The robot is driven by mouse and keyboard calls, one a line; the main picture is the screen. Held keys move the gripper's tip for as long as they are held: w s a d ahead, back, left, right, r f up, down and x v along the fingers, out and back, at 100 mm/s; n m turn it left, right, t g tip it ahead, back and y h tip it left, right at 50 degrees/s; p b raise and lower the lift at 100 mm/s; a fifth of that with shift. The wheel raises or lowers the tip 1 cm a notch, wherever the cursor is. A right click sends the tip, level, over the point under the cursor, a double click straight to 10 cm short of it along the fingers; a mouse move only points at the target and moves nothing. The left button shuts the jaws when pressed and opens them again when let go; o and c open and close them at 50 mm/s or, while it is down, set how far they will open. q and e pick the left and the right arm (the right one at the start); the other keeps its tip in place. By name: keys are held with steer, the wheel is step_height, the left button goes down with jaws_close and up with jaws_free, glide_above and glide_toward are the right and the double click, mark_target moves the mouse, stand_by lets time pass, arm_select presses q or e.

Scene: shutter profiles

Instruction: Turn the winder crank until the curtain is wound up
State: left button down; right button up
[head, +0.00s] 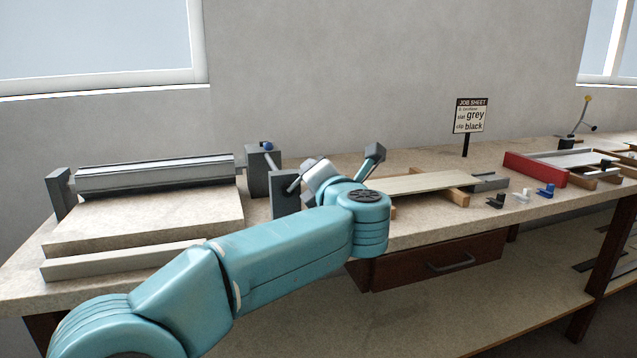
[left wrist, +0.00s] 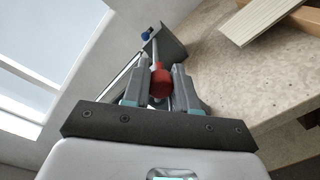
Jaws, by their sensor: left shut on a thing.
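The winder stands at the left of the bench, with a grey roller (head: 155,176) lying level between its end posts. The grey end block (head: 262,172) carries a small blue knob (head: 268,146), and both also show in the left wrist view. A pale sheet-like surface (head: 145,222) lies in front of the roller, with a bar (head: 120,262) along its front; I cannot tell how much curtain is wound. My left gripper (left wrist: 163,80) is shut on the red crank knob (left wrist: 158,91), beside the end block. My wrist hides this grip in the head view.
A pale slat (head: 420,183) lies on wooden supports right of my wrist. Small black, white and blue clips (head: 545,191) lie near the front edge. A red block (head: 533,168) and a job sheet sign (head: 471,115) stand further right. A drawer (head: 440,262) is under the bench.

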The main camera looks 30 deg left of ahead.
arm_select(q)
steer(key=shift+a+r, duration=0.1)
stand_by(0.4)
steer(key=c, duration=0.9)
jaws_free()
steer(key=v, duration=1.6)
steer(key=shift+s+p, duration=0.2)
steer(key=shift+p, duration=0.15)
